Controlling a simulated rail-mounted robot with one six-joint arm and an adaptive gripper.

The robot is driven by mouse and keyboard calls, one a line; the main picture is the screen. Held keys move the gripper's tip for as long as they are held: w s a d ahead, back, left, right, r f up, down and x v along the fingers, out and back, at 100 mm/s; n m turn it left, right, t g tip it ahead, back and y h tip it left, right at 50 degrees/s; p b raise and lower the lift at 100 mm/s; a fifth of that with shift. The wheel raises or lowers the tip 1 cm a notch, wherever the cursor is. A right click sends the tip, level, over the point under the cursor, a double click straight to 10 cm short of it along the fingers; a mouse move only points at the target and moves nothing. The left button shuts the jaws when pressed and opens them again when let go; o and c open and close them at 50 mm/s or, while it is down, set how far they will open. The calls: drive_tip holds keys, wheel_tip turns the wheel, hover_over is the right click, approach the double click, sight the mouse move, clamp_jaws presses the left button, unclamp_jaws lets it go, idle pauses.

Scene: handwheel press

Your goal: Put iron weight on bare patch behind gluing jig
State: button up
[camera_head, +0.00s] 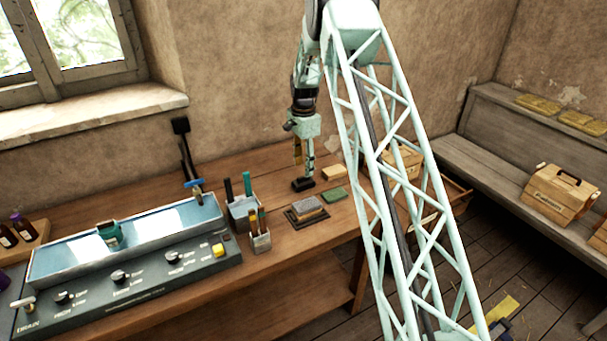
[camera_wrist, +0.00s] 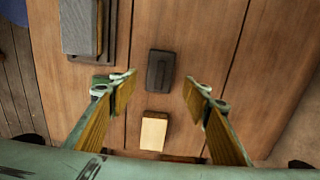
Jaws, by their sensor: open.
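The iron weight (camera_head: 303,184), a small dark block with a raised grip, sits on the wooden bench just behind the gluing jig (camera_head: 306,210). The jig is a grey block on a dark base, and its edge shows at upper left in the wrist view (camera_wrist: 108,40). My gripper (camera_head: 304,163) points down above the weight. In the wrist view the open fingers (camera_wrist: 160,82) stand either side of the weight (camera_wrist: 160,70), with gaps on both sides. I see no contact between fingers and weight.
A pale wooden block (camera_head: 334,173) lies right of the weight, and a green pad (camera_head: 333,194) lies right of the jig. Pots of tools (camera_head: 244,211) and a blue-topped control unit (camera_head: 130,250) stand to the left. Bare bench shows behind the weight.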

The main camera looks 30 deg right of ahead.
sight(303, 177)
drive_tip(key=shift+r, duration=2.05)
